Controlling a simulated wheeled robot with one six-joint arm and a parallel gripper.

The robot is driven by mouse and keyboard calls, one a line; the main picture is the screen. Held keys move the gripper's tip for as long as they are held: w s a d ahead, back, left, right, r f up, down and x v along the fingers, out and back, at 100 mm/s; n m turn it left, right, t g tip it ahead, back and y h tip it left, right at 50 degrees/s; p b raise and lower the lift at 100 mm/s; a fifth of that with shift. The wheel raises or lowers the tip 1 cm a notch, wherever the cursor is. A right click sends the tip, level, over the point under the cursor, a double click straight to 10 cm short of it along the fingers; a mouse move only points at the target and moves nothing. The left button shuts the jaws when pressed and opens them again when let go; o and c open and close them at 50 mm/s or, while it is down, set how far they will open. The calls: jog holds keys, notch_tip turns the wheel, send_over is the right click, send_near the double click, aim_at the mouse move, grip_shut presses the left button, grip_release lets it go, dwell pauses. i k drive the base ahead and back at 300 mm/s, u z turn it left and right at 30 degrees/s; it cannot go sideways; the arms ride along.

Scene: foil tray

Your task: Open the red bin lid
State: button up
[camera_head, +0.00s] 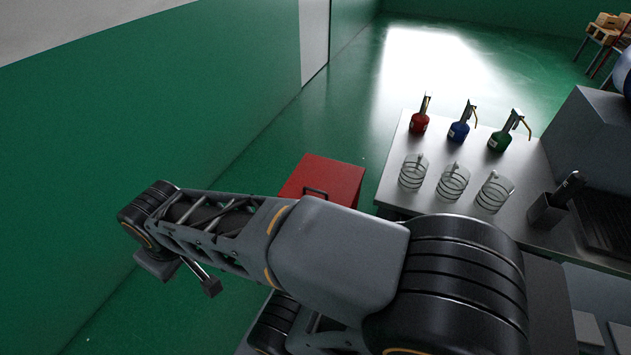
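The red bin (330,176) stands on the green floor, left of the metal table. Its red lid lies flat and looks shut, with a dark handle (315,193) near its front edge. My arm crosses in front and hides the lower part of the bin. My gripper (210,287) is at the lower left, apart from the bin and pointing down to the right. Its fingers are small and partly hidden, so I cannot tell if it is open.
The metal table (390,177) holds a red bottle (419,124), a blue bottle (459,131), a green bottle (499,141) and wire-ringed glass beakers (453,182). A black holder (546,211) stands at right. A green wall (150,110) runs along the left; floor behind the bin is clear.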

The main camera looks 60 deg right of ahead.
aim_at(333, 180)
jog(key=z, duration=0.95)
jog(key=i, duration=1)
jog(key=z, duration=1.1)
